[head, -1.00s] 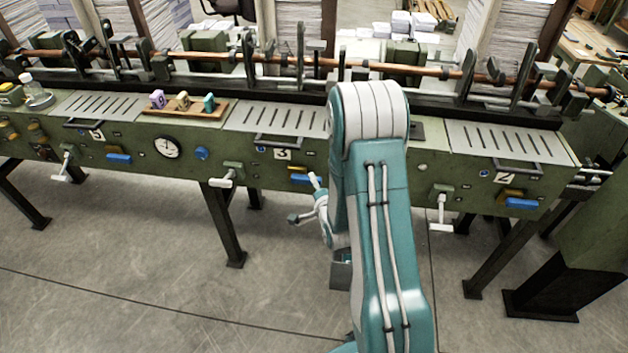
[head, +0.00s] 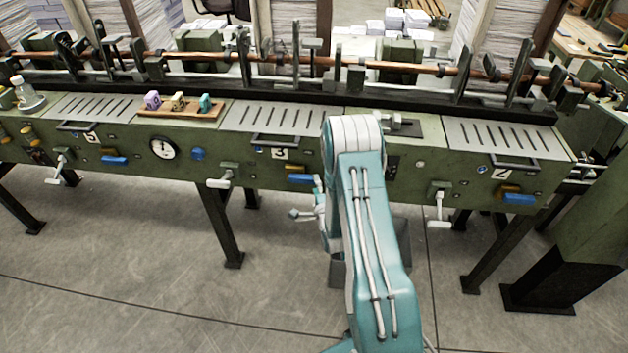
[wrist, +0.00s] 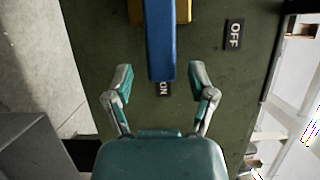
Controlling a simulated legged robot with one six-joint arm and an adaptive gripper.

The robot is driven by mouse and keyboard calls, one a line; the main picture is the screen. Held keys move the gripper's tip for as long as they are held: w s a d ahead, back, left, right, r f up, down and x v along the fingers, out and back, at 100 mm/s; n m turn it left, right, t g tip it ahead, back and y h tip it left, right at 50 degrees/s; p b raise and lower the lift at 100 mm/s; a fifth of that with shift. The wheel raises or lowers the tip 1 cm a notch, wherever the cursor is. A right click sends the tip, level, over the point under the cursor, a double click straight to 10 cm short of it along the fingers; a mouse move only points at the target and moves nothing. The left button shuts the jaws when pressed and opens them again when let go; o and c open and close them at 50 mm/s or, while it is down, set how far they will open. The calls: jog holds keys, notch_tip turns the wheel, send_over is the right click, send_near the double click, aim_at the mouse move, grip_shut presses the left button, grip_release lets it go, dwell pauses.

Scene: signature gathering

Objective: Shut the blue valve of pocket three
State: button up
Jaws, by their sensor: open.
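The blue valve (head: 300,178) of pocket three is on the green front panel, below and right of the number 3 plate (head: 280,154). In the wrist view its long blue handle (wrist: 160,40) lies over a yellow body (wrist: 183,10). The handle's free end points at the ON label (wrist: 163,89); the OFF label (wrist: 233,34) is off to the right. My gripper (wrist: 161,78) is open and empty, with one finger on each side of the handle's end; I see no contact. In the head view my gripper (head: 306,200) is just below the valve, partly hidden by my arm.
A white crank handle (head: 220,182) juts out left of the valve, and another (head: 439,208) to the right. Pocket two's blue valve (head: 518,199) is farther right. A wooden tray (head: 185,113) with small coloured blocks sits on top.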

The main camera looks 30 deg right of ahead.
aim_at(294, 160)
jog(key=shift+x, duration=1.3)
grip_shut()
jog(key=n, duration=0.1)
jog(key=r+n+g, duration=0.1)
jog(key=r+n, duration=0.1)
jog(key=shift+w+a+r+n+g, duration=0.2)
jog(key=shift+a+n+g, duration=0.1)
jog(key=shift+n, duration=0.1)
jog(key=n, duration=0.1)
jog(key=r+n+g, duration=0.1)
jog(key=a+r+n, duration=0.1)
jog(key=shift+w+g+h, duration=0.3)
jog(key=shift+w+g, duration=0.05)
jog(key=shift+g, duration=0.05)
jog(key=a+n, duration=0.1)
jog(key=w+r+n+g+h, duration=0.1)
jog(key=n, duration=0.1)
jog(key=shift+a+r+n+g, duration=0.15)
jog(key=shift+a+n+g, duration=0.15)
jog(key=shift+a, duration=0.1)
jog(key=shift+w+a+r+n+g+h, duration=0.1)
jog(key=shift+w+a+n+g+h, duration=0.25)
jog(key=shift+a+n+h, duration=0.35)
jog(key=shift+w+a+r+n+g+h, duration=0.1)
jog(key=shift+w+a+n+g+h, duration=0.25)
jog(key=shift+n, duration=0.55)
